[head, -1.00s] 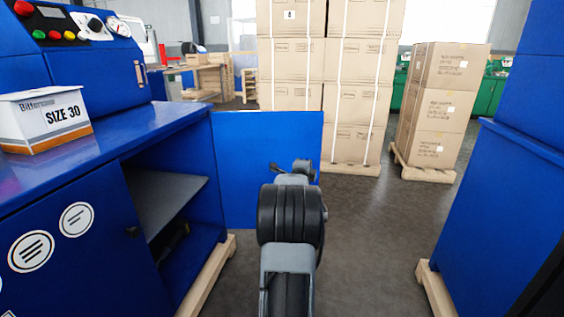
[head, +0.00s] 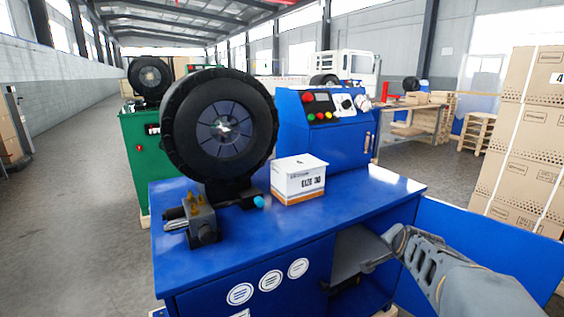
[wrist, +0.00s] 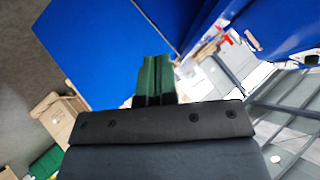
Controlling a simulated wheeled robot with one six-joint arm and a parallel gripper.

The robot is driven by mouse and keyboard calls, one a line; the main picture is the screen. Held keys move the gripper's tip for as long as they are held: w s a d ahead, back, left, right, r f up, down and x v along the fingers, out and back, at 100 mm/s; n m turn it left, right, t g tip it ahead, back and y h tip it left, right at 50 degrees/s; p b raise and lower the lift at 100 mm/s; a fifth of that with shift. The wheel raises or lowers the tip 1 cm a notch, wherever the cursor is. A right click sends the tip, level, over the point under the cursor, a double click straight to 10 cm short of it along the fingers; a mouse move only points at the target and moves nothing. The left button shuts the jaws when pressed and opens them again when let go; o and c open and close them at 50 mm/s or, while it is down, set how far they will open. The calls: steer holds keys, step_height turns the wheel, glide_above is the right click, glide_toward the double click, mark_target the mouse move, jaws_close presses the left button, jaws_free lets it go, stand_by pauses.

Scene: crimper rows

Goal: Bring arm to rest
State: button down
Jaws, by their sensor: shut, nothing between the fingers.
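My arm reaches in from the lower right of the head view, in front of the blue bench's open side. My gripper cannot be made out clearly there. In the wrist view my gripper (wrist: 155,80) shows as two dark green fingers, closed together with nothing between them. Blue panels fill the upper left of that view, behind the fingertips. I see no contact between the fingers and anything.
A blue bench (head: 390,190) carries a crimping machine with a black round head (head: 222,125), a white box marked SIZE 30 (head: 298,182) and a control cabinet (head: 340,135). Stacked cartons (head: 520,140) stand at right. A green machine (head: 140,150) is behind.

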steer(key=s+a+r+n+g+y+p, duration=0.2)
steer(key=s+a+r+n+g+p, duration=0.1)
steer(key=s+a+r+n+p, duration=0.3)
steer(key=s+a+r+n+g+y+p, duration=0.1)
steer(key=s+a+r+n+g+p, duration=0.2)
steer(key=s+a, duration=0.8)
step_height(320, 180, up, 3)
steer(key=a+n+p, duration=0.1)
steer(key=n+p, duration=0.3)
steer(key=p, duration=0.1)
steer(key=shift+s+a+f+y+p, duration=0.15)
steer(key=shift+a+y+p, duration=0.15)
steer(key=shift+a+y, duration=0.1)
steer(key=shift+a, duration=0.1)
